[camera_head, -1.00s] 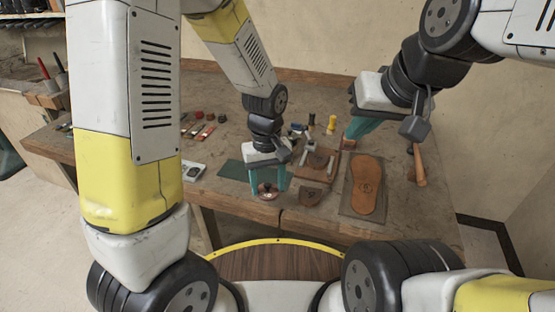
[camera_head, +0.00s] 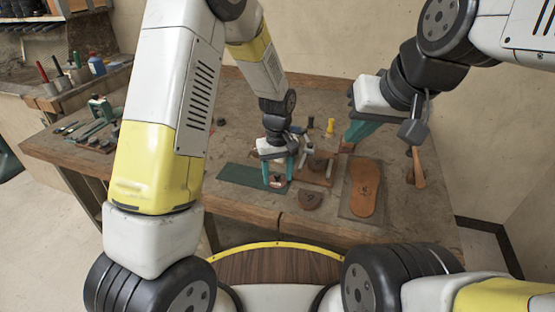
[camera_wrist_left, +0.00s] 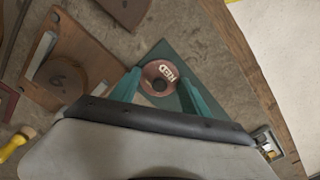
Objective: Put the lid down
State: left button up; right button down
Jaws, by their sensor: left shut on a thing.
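The lid (camera_head: 277,182) is a small round reddish-brown disc with a pale label and a dark spot. It also shows in the left wrist view (camera_wrist_left: 160,77). My left gripper (camera_head: 278,181) points down and is shut on the lid, a teal finger on either side of it. The lid is over the right end of a dark green mat (camera_head: 238,175); I cannot tell whether it touches the mat. My right gripper (camera_head: 350,143) hangs above the right part of the bench, its teal fingers overlapping in view, so its opening is unclear.
A brown leather sole (camera_head: 364,186) lies on a dark sheet to the right. A dark leather piece (camera_head: 311,200) lies just right of the mat. A wooden board (camera_wrist_left: 55,65) with a clamp bar is close beside the gripper. A wooden-handled tool (camera_head: 418,168) is far right.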

aim_at(278, 175)
pick_arm(q)
jog(key=shift+f, duration=0.1)
jog(key=o, duration=1)
notch_tip(278, 175, up, 12)
jog(key=s+a+r+m+t+h, duration=0.1)
jog(key=s+a+r, duration=0.3)
jog(key=a+r, duration=0.15)
jog(key=s+a+r+m+t+h, duration=0.1)
jog(key=s+a+r+t, duration=0.1)
jog(key=s+a+r, duration=0.35)
jog(key=s+a+r+m+t, duration=0.1)
jog(key=s+a+r+t, duration=0.2)
jog(key=s, duration=0.7)
jog(key=shift+a+r+m, duration=0.15)
jog(key=shift+r+m, duration=0.25)
jog(key=shift+r, duration=0.45)
